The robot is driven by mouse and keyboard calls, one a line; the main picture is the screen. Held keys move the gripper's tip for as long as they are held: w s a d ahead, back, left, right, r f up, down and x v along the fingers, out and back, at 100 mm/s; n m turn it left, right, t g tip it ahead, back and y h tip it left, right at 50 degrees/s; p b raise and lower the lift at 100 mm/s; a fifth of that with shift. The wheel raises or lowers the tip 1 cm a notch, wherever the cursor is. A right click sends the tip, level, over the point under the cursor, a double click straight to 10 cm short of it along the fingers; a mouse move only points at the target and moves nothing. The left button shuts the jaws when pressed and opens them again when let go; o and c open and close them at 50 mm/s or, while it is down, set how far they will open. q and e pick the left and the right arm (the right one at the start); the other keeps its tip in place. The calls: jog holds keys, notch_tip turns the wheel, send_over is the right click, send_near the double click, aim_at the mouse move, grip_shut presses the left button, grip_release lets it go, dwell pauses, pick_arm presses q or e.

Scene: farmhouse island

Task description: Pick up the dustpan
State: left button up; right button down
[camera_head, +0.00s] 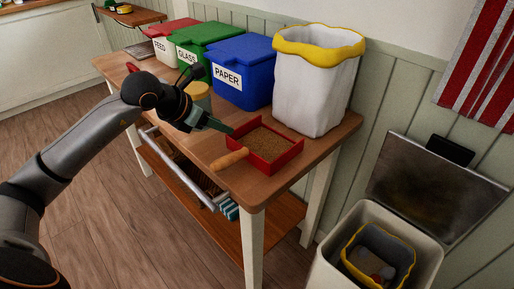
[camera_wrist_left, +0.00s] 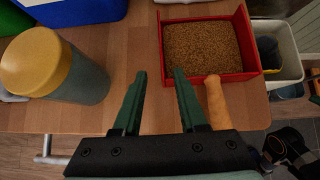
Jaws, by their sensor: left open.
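The red dustpan (camera_head: 268,145) with a wooden handle (camera_head: 229,159) lies on the wooden table. Its tray holds a brown granular fill. The handle points toward the table's front edge. In the left wrist view the dustpan's red wall (camera_wrist_left: 244,38) and its handle (camera_wrist_left: 217,103) show at the upper right. My left gripper (camera_head: 222,128) is above the table, left of the dustpan. In the left wrist view its green fingers (camera_wrist_left: 158,76) are apart with nothing between them, and the handle is just right of the right finger. My right gripper is not in view.
A canister with a yellow lid (camera_wrist_left: 36,62) stands left of my left gripper. Red, green and blue (camera_head: 241,72) bins line the wall. A white bag with a yellow rim (camera_head: 316,85) stands behind the dustpan. An open trash bin (camera_head: 332,262) is on the floor at right.

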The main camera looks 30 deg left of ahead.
aim_at(236, 131)
pick_arm(q)
jog(key=shift+x, duration=3.45)
jog(key=shift+d+r, duration=0.15)
jog(key=shift+d, duration=0.05)
grip_shut()
